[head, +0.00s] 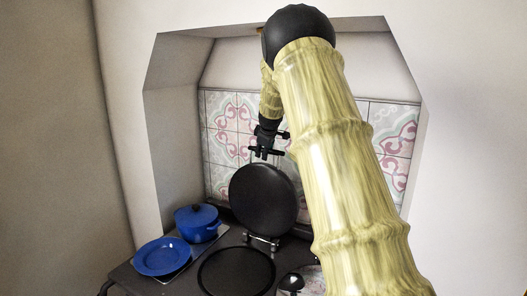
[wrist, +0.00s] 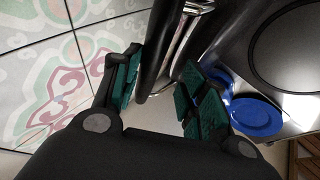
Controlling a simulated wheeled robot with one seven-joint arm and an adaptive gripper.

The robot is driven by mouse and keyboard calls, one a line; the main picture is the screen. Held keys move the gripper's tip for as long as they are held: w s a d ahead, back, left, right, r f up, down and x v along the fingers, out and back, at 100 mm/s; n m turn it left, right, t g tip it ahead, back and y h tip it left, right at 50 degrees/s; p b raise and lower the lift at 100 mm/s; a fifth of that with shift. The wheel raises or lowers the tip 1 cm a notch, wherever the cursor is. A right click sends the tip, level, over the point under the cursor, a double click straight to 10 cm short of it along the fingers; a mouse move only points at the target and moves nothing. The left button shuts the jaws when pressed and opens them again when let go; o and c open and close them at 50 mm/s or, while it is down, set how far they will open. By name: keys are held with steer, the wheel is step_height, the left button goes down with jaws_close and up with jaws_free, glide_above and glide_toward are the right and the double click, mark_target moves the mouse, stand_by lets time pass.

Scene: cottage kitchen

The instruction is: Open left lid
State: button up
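The left lid (head: 262,198) stands raised at the back of the black stove, its round dark underside facing the head camera. The round hotplate (head: 236,271) below it is uncovered. My gripper (head: 267,151) is at the lid's top edge, near the tiled wall. In the wrist view, the open green-padded fingers of my gripper (wrist: 165,88) lie on either side of the lid's dark edge (wrist: 153,60). A shiny metal strip (wrist: 181,32) shows beside that edge. The left finger is close to the edge; I cannot tell whether it touches. The right finger is apart from it.
A blue pot (head: 197,222) and a blue plate (head: 163,257) stand on the stove's left side. A shiny item with a black top (head: 291,283) is at the front right, partly hidden by my arm.

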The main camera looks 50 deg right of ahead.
steer(key=v, duration=1.1)
steer(key=shift+s+a+r, duration=0.2)
steer(key=shift+a+r, duration=0.05)
steer(key=shift+a, duration=0.05)
